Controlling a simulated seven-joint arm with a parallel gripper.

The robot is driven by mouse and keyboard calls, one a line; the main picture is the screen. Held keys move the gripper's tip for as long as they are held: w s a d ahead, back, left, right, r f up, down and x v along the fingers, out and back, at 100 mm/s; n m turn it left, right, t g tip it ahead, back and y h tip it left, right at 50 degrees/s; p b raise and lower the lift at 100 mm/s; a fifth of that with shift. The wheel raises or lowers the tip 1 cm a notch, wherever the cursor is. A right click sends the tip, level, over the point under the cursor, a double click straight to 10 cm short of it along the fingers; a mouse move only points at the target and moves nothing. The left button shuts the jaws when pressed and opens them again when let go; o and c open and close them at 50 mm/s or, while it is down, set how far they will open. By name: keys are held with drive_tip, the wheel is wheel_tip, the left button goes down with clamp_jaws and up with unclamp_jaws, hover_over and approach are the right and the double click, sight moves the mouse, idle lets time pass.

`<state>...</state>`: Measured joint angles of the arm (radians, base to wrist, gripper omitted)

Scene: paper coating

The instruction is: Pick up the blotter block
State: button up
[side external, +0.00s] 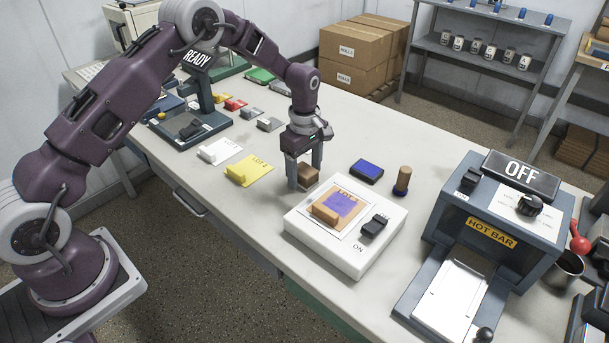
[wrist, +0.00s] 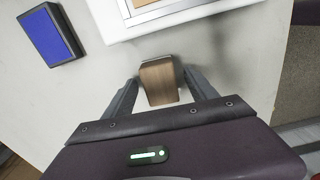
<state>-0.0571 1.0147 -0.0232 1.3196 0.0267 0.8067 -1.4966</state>
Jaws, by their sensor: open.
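A brown wooden block, which I take to be the blotter block (side external: 308,174), rests on the table just behind the white plate. In the wrist view the block (wrist: 159,80) shows its wood-grained top between my two fingers. My gripper (side external: 304,177) points down at it with one finger on either side. In the wrist view my gripper (wrist: 161,94) is open, with a visible gap between the block and each finger. The block's lower part is partly hidden by a finger in the side view.
Close by is a white plate (side external: 299,232) bearing a printed sheet, an orange-tan block (side external: 326,213) and a black switch. A blue pad (side external: 367,170) and a wooden-handled stamp (side external: 403,178) stand to the right. A yellow card (side external: 256,170) lies left. The hot bar machine (side external: 497,226) stands far right.

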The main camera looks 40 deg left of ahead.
sight(304, 169)
clamp_jaws()
wheel_tip(304, 169, up, 10)
drive_tip(key=shift+r, duration=0.1)
idle(0.4)
